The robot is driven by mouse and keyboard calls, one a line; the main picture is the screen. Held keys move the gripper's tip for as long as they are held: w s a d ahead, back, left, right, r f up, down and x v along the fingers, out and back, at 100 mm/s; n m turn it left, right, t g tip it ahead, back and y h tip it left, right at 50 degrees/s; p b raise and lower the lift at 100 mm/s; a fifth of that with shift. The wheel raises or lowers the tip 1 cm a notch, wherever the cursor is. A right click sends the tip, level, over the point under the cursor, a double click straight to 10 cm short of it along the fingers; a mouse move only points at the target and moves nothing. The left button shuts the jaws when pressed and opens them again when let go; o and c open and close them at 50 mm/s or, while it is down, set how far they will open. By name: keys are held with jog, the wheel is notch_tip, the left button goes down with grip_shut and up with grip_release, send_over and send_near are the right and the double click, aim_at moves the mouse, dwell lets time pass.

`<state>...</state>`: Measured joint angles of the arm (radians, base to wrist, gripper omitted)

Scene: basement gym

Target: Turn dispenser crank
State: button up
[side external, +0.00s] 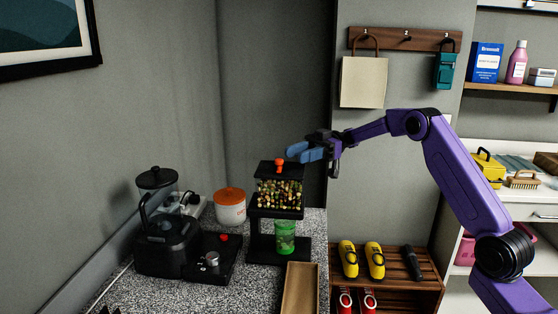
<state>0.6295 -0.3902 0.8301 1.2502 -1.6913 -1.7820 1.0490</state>
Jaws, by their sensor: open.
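The dispenser (278,199) stands on the speckled counter, with a black lid and an orange-red knob (279,162) on top. Its clear hopper holds mixed coloured pieces (279,192). A green cup (285,238) sits beneath the hopper on the black base. I cannot make out the crank clearly in this view. My gripper (297,152) has blue fingers and is open, with nothing seen in it. It is at about the height of the dispenser's lid, just right of the orange-red knob. I cannot tell whether it touches the dispenser.
A black coffee machine (165,240) and a white canister with an orange lid (230,207) stand left of the dispenser. A wooden tray (299,290) lies in front of it. A hook rail (405,39) with a hanging bag (363,82) is on the wall behind my arm.

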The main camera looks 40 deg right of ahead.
aim_at(279, 160)
jog(key=a, duration=0.7)
jog(key=shift+a, duration=0.1)
grip_shut()
